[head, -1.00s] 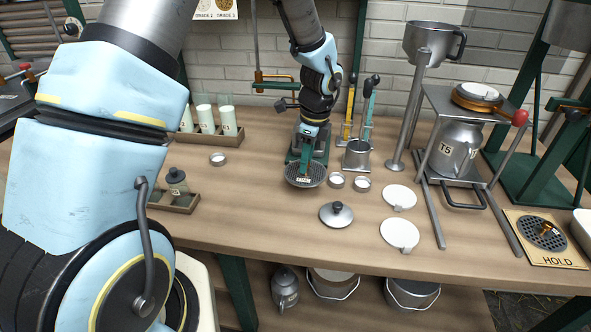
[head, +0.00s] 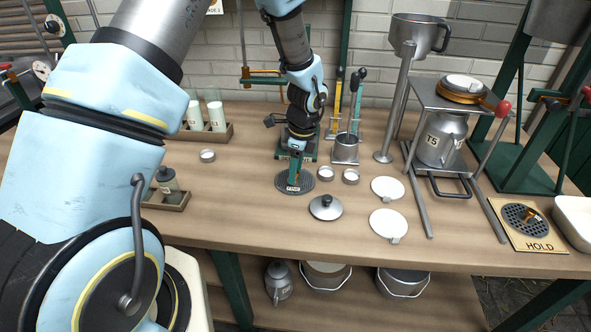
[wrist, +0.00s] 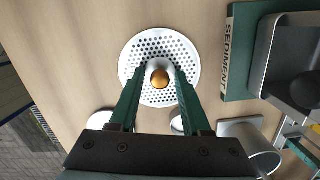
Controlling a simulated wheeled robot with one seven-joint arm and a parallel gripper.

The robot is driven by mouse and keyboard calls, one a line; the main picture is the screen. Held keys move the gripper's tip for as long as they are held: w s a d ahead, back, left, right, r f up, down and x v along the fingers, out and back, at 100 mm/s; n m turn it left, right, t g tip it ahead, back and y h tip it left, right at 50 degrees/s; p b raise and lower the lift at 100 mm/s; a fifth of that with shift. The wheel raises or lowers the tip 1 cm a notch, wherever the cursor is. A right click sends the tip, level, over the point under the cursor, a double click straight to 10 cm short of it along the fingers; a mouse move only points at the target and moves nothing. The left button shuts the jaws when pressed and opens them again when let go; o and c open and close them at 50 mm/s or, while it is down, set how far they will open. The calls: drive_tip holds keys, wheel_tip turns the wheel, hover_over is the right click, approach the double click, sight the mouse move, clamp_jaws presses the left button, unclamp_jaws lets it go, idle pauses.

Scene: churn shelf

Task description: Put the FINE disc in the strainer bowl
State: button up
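The FINE disc (head: 308,186) is a round perforated plate with a small FINE tag, in front of the green stand in the head view. In the wrist view the disc (wrist: 160,50) shows pale, with a brass knob at its centre. My gripper (head: 295,176) is directly over the disc.
A T5 can (head: 440,140) stands under a metal frame at right. Another perforated disc (head: 520,215) sits on the HOLD plate (head: 545,237).

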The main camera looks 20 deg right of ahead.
drive_tip(key=shift+o, duration=0.5)
drive_tip(key=shift+r, duration=0.1)
